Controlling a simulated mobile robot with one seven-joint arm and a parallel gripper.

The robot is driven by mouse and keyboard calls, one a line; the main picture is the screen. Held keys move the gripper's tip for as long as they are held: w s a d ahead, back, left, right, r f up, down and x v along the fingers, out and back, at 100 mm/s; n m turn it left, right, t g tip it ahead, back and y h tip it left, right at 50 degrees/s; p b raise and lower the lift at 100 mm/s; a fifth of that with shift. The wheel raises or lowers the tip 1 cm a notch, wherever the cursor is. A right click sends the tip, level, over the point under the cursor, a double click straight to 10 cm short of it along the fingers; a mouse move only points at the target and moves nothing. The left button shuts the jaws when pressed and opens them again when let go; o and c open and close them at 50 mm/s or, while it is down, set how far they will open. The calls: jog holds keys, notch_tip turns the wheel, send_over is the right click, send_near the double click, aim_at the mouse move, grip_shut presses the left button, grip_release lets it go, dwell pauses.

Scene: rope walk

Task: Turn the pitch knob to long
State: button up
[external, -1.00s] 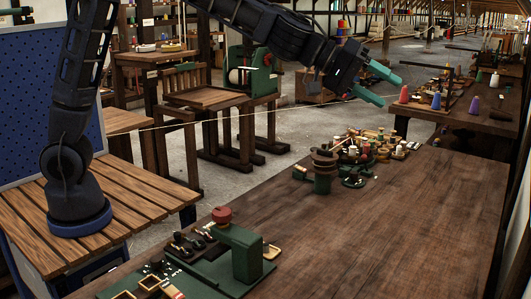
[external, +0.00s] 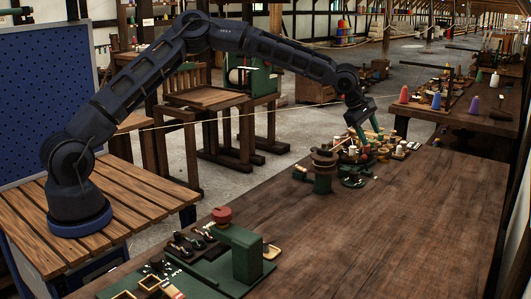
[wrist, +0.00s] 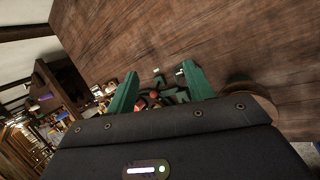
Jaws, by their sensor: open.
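My gripper (external: 370,142) is open and points down over the cluttered far part of the brown bench. In the wrist view its two green fingers (wrist: 160,72) stand apart with nothing gripped between them. Beyond and between them lies a dark green part with several arms (wrist: 172,90); it seems to be the dark green piece (external: 353,181) on the bench in the external view. A stacked brown round-topped post on a green base (external: 323,183) stands left of my gripper; a brown disc (wrist: 252,92) shows at right in the wrist view. I cannot tell which part is the pitch knob; no label is readable.
A green block stand (external: 240,255) and a red-topped knob (external: 222,215) are at the bench's near left. Small pale and coloured pieces (external: 400,150) crowd around my gripper. The bench's right side (external: 420,220) is clear. A side table (external: 465,115) with cones stands behind.

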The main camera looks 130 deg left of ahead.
aim_at(354, 172)
jog(key=s+a+f+n+h, duration=0.4)
jog(key=s+a+f, duration=0.35)
jog(key=s, duration=0.35)
jog(key=shift+t, duration=0.3)
jog(key=x, duration=1.1)
jog(key=shift+s+d+f, duration=0.25)
jog(key=shift+s+f, duration=0.05)
jog(key=shift+s, duration=0.05)
jog(key=c, duration=1)
jog(key=shift+o, duration=0.2)
jog(key=n, duration=0.2)
jog(key=n+y, duration=0.1)
jog(key=n, duration=0.1)
jog(key=shift+d+y, duration=0.15)
jog(key=shift+y, duration=0.15)
jog(key=shift+n+g+y, duration=0.6)
jog(key=shift+n+y, duration=0.2)
jog(key=shift+n, duration=1.4)
